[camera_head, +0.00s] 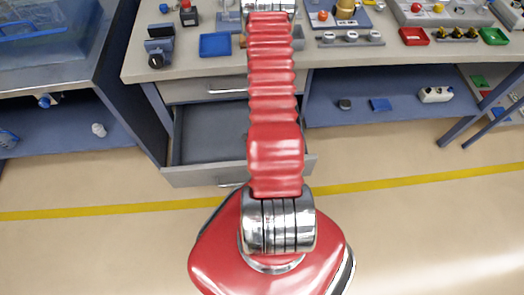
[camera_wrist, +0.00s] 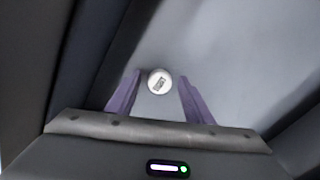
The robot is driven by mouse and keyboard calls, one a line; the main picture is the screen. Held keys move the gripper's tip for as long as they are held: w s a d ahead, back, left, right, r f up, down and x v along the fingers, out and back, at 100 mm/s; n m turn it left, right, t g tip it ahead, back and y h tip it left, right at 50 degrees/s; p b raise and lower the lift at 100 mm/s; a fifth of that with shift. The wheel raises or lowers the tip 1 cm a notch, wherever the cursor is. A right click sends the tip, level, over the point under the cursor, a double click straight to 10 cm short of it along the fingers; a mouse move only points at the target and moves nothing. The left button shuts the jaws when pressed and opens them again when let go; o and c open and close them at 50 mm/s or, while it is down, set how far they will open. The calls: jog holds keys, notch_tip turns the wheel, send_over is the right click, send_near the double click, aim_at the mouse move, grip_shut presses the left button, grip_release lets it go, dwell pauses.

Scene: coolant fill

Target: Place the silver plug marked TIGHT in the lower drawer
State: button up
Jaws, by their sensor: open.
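A small round silver plug (camera_wrist: 159,81) shows in the wrist view, with a dark label on its top too small to read. It sits between the tips of my gripper (camera_wrist: 159,77), whose two purple fingers are apart, with a gap on each side of the plug. Behind the plug is a plain grey surface with dark walls at the sides, which looks like a drawer interior. In the head view the lower drawer (camera_head: 200,178) stands pulled out under the bench. My arm covers its right part, and the gripper and plug are hidden there.
The upper drawer (camera_head: 205,90) is shut. On the bench are a blue tray (camera_head: 215,45), a red tray (camera_head: 414,36), a green tray (camera_head: 494,36) and several fixtures. A blue lower shelf (camera_head: 400,112) holds small items on the right. The floor in front is clear.

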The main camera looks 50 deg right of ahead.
notch_tip(320, 180, up, 11)
jog(key=shift+r, duration=0.2)
dwell(0.6)
dwell(0.6)
jog(key=w+a+r+n+t, duration=0.1)
jog(key=w+a+r+n, duration=0.3)
jog(key=r, duration=0.4)
jog(key=w+a+r+n+t+h, duration=0.1)
jog(key=w+a+r+n, duration=0.3)
jog(key=r, duration=0.5)
jog(key=w+a+r+n, duration=0.3)
jog(key=w+a+r, duration=0.15)
jog(key=r, duration=0.35)
jog(key=s+a+r+n+t, duration=0.1)
jog(key=s+a+r+n, duration=0.2)
jog(key=a+r, duration=0.3)
jog(key=s+a+r+n+t, duration=0.1)
jog(key=s+a+r+n, duration=0.2)
jog(key=a+r+n, duration=0.2)
jog(key=s+a+r+n+t+y, duration=0.1)
jog(key=s+a+r+n, duration=0.2)
jog(key=a+r, duration=0.4)
jog(key=shift+s+a+n, duration=0.4)
jog(key=shift+a, duration=0.3)
